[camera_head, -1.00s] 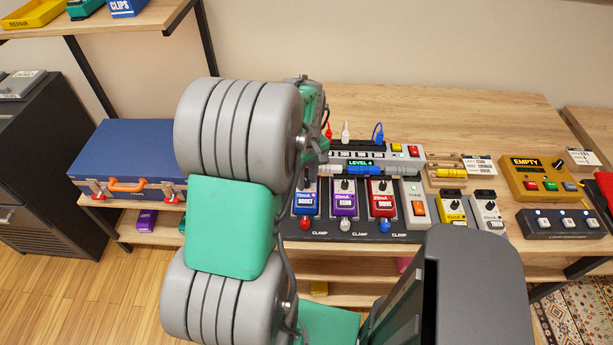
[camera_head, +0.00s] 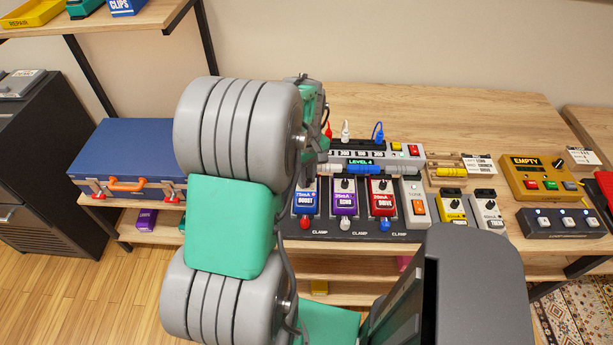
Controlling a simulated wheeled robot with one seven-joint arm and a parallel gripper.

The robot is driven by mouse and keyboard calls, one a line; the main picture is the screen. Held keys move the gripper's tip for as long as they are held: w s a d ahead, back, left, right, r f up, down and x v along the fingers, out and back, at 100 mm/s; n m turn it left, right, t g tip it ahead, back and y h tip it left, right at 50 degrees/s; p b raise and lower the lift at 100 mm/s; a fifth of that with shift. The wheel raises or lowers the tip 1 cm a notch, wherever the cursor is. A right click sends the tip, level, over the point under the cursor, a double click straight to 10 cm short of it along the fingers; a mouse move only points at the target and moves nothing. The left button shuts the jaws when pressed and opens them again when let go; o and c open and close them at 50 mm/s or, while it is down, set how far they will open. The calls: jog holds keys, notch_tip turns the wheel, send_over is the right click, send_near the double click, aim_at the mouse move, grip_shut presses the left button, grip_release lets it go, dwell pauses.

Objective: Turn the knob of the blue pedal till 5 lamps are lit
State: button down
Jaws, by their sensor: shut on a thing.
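The blue pedal (camera_head: 306,203), marked BOOST, stands at the left of the dark pedalboard. My gripper (camera_head: 309,178) is over the top of this pedal, partly hidden behind my own arm. It is shut on the pedal's knob, which is mostly hidden by the gripper. A grey unit behind the pedals has a green display (camera_head: 360,161) that reads LEVEL 4. The separate lamps cannot be made out clearly at this size.
Right of it stand a purple ECHO pedal (camera_head: 344,204) and a red DRIVE pedal (camera_head: 382,205). Red, white and blue plugs stand behind. A yellow box marked EMPTY (camera_head: 538,177) is further right. The back of the table is clear.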

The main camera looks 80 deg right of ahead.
jog(key=shift+m, duration=2.8)
jog(key=c, duration=1.6)
grip_release()
notch_tip(320, 180, up, 8)
jog(key=shift+b, duration=0.6)
